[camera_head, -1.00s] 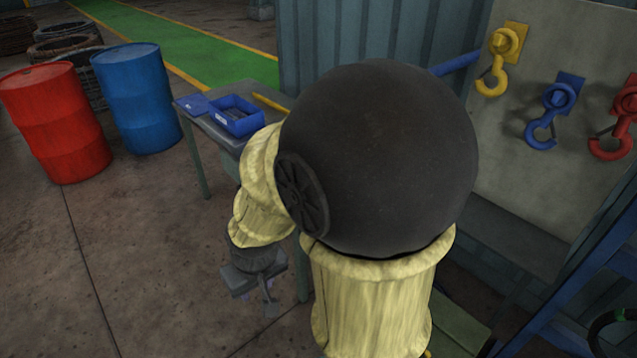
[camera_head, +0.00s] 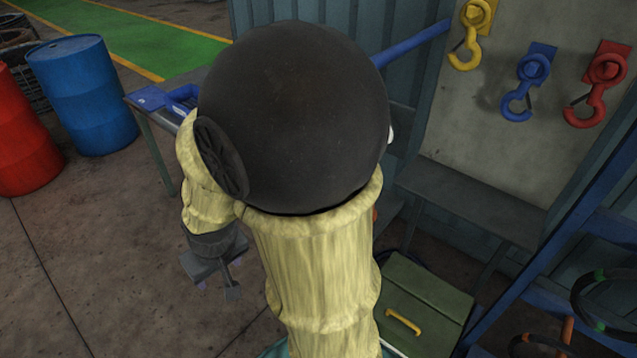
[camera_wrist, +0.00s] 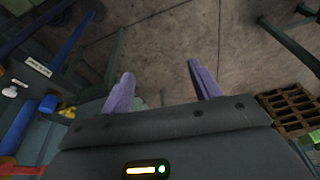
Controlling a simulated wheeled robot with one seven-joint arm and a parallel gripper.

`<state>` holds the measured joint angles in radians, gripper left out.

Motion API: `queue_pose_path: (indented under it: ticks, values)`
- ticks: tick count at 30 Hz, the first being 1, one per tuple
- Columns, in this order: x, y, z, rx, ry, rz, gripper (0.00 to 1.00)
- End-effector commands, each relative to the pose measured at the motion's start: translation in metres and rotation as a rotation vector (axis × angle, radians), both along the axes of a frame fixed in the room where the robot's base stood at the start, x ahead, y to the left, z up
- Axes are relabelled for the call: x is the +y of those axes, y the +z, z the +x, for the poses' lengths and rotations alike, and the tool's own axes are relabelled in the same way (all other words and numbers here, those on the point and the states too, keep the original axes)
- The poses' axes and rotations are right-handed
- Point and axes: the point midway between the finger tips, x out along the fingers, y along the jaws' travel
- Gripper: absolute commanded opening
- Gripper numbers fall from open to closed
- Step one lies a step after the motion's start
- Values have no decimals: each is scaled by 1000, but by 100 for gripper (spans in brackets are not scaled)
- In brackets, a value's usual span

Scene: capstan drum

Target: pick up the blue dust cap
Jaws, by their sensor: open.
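I cannot make out the blue dust cap for certain in either view. A small blue piece (camera_wrist: 48,103) shows at the left of the wrist view, too small to identify. My gripper (camera_head: 212,285) hangs below my arm at the lower left of the head view, over bare floor. In the wrist view my gripper (camera_wrist: 162,85) has its two lavender fingers spread apart with nothing between them. My arm's dark round joint and cream sleeves hide much of the middle of the head view, including part of the table.
A table (camera_head: 150,125) with a blue tray (camera_head: 182,97) stands behind my arm. Yellow (camera_head: 466,50), blue (camera_head: 520,100) and red hooks (camera_head: 597,90) hang on a panel. A green toolbox (camera_head: 425,305) sits right of my arm. A wooden pallet (camera_wrist: 295,108) shows in the wrist view.

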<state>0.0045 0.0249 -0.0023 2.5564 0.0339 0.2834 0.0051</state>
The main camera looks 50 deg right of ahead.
Motion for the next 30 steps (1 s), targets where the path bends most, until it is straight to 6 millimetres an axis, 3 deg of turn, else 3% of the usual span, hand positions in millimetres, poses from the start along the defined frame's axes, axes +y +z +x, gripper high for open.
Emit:
queue_pose_path:
  ticks: [4, 8, 12, 15, 22, 27, 30]
  values:
    - [-7, -27, 36, -113, -121, 34, 62]
    - [-30, -50, 75, -262, -286, 41, 62]
    - [-69, -72, 108, -428, -473, 0, 62]
    - [-104, -86, 122, -542, -602, -63, 62]
    - [-187, -110, 122, -794, -854, -306, 62]
    - [-237, -117, 99, -957, -974, -562, 62]
    - [-255, -115, 83, -1028, -1007, -700, 62]
